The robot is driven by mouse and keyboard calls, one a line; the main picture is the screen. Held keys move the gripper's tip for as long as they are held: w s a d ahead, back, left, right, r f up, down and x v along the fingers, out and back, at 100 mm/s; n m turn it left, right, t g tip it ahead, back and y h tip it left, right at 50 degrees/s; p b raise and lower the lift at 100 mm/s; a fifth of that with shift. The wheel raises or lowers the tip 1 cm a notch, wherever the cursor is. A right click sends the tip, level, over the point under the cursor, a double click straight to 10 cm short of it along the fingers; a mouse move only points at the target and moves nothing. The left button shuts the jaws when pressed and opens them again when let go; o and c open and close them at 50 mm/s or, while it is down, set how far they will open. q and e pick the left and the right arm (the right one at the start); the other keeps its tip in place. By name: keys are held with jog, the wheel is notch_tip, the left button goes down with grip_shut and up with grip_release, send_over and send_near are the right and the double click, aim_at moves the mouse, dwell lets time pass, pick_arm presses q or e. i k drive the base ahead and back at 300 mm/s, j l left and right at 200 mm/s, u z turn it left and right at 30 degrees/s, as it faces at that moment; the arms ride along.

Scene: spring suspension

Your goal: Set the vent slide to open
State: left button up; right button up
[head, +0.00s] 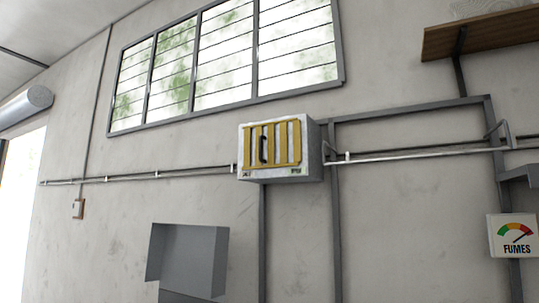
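A grey vent box (313,150) is mounted on the wall near the middle of the head view. Its front carries a yellow slatted slide (293,142) with dark-edged vertical bars and a black handle (263,149) left of its middle. Small labels sit along the lower edge of the front, one at each side; they are too small to read surely. Pale strips show between the yellow bars; I cannot tell whether the vent behind them is open. Neither of my grippers is in view.
A fumes gauge (513,235) hangs at the right, its needle pointing right of upright. A grey metal box (187,257) stands below the vent. A louvred window (228,60) is above, a wooden shelf (480,34) at upper right. Conduit (140,175) runs along the wall.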

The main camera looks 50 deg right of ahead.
aim_at(296, 124)
jog(key=i+j+z, duration=0.2)
jog(key=i+z, duration=0.25)
jog(key=i+j+z, duration=0.35)
jog(key=z, duration=0.15)
